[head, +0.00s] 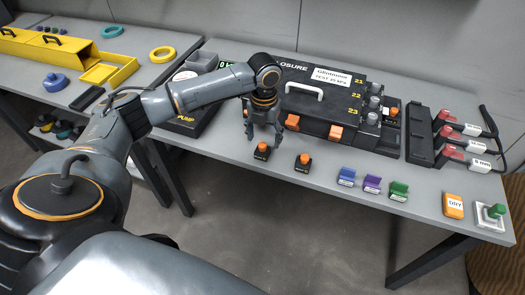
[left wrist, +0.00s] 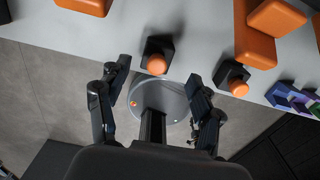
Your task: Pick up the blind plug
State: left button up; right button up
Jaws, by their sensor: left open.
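Two small black blocks with round orange tops look like blind plugs; their labels are too small to read. The left plug (head: 262,152) and the right plug (head: 303,163) stand upright on the grey table near its front edge. My left gripper (head: 262,138) is open and empty, pointing down just above the left plug. In the left wrist view, the left plug (left wrist: 157,62) lies just ahead of the gap between the fingertips (left wrist: 157,80), apart from both. The right plug (left wrist: 236,84) is beyond the right finger. My right gripper is not in view.
A black closure case (head: 320,100) with orange latches stands behind the plugs. Blue, purple and green small blocks (head: 372,184) sit to the right, then an orange DRY block (head: 453,206). A black rack (head: 430,135) with red-ended pieces is at the back right.

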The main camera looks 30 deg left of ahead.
aim_at(262, 145)
pick_arm(q)
jog(key=f, duration=0.5)
jog(key=shift+s+a+p, duration=0.1)
jog(key=shift+a+p, duration=0.1)
jog(key=shift+p, duration=0.15)
jog(key=c, duration=1.2)
jog(key=shift+c, duration=0.3)
jog(key=shift+r, duration=0.1)
